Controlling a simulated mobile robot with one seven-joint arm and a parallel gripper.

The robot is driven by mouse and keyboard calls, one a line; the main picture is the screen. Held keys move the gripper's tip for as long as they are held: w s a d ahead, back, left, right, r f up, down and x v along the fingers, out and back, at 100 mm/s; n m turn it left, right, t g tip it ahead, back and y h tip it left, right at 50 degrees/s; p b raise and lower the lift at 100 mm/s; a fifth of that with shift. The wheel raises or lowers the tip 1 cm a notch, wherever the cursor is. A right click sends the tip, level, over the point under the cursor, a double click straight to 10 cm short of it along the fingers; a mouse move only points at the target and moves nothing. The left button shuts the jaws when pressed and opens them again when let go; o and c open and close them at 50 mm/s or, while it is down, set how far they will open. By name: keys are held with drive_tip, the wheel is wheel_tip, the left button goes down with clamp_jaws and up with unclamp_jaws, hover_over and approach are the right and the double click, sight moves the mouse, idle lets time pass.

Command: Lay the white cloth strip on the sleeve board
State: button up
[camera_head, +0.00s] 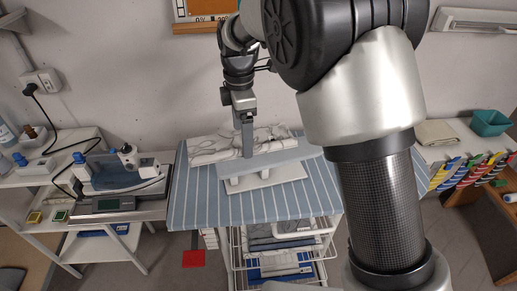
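The sleeve board (285,157) stands on the striped ironing table. A white cloth with dark crease lines (212,150), probably the strip, shows behind the board and spreads left and right of my gripper. I cannot tell whether any of it touches the board top. My gripper (247,150) points straight down at the board's back edge, in front of the cloth. Its fingers look like one grey bar from here, so its opening and any cloth between the fingers cannot be made out.
The striped table cover (200,205) is clear in front and at left. A steam iron (122,165) stands on a side table at left. A folded beige cloth (436,132) and a green bin (490,122) are at right. My arm hides the table's right part.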

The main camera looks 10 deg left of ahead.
sight(244, 164)
wheel_tip(244, 164, down, 8)
drive_tip(key=shift+s+f, duration=0.1)
idle(0.4)
drive_tip(key=shift+f, duration=0.1)
drive_tip(key=o, duration=1)
